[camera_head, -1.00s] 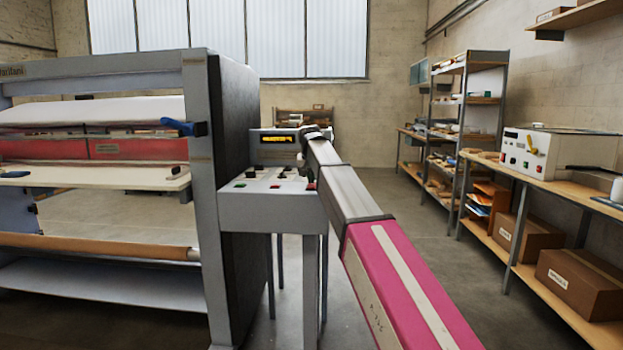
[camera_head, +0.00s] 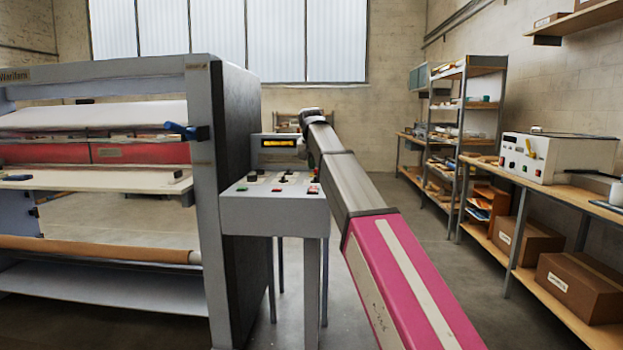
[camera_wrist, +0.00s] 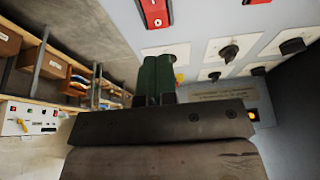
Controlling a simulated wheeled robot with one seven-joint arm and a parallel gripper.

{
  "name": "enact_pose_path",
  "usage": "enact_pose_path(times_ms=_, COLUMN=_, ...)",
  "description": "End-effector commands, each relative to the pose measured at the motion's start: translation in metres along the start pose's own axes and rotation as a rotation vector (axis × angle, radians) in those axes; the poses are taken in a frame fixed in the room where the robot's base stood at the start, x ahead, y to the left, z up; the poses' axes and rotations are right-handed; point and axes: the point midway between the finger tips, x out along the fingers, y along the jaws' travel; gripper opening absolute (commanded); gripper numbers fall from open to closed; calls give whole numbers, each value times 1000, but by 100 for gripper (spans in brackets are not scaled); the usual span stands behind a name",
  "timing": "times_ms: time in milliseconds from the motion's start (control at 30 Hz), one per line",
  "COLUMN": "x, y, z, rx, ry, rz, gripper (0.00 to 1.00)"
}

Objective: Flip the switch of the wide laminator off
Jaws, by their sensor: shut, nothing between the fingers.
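The wide laminator (camera_head: 230,170) stands at the left, with a grey control console (camera_head: 270,222) on its right side. The console's sloping top carries red and green switches and black knobs. In the wrist view, a red rocker switch (camera_wrist: 155,12) in a dark frame lies just beyond my gripper (camera_wrist: 157,62), whose green fingers are shut and empty. I cannot tell whether the fingers touch the panel. In the head view my arm reaches over the console's right side, and the fingertips are hard to make out.
A lit display (camera_head: 278,142) stands at the back of the console. A smaller white laminator (camera_head: 558,157) sits on the right bench, above cardboard boxes (camera_head: 585,283). Shelving (camera_head: 467,110) stands behind. The floor between console and bench is clear.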

Motion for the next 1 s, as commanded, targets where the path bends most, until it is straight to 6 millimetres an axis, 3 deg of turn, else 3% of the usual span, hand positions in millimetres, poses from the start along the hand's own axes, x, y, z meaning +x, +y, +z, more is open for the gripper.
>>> enact_pose_path(times_ms=200, x=-40, y=-1, z=-1, rx=0, ry=2, rz=0, gripper=0)
enact_pose_path(times_ms=400, x=-58, y=0, z=-1, rx=0, ry=3, rz=0, gripper=0)
enact_pose_path(times_ms=1000, x=-64, y=-3, z=0, rx=-1, ry=-3, rz=1, gripper=0)
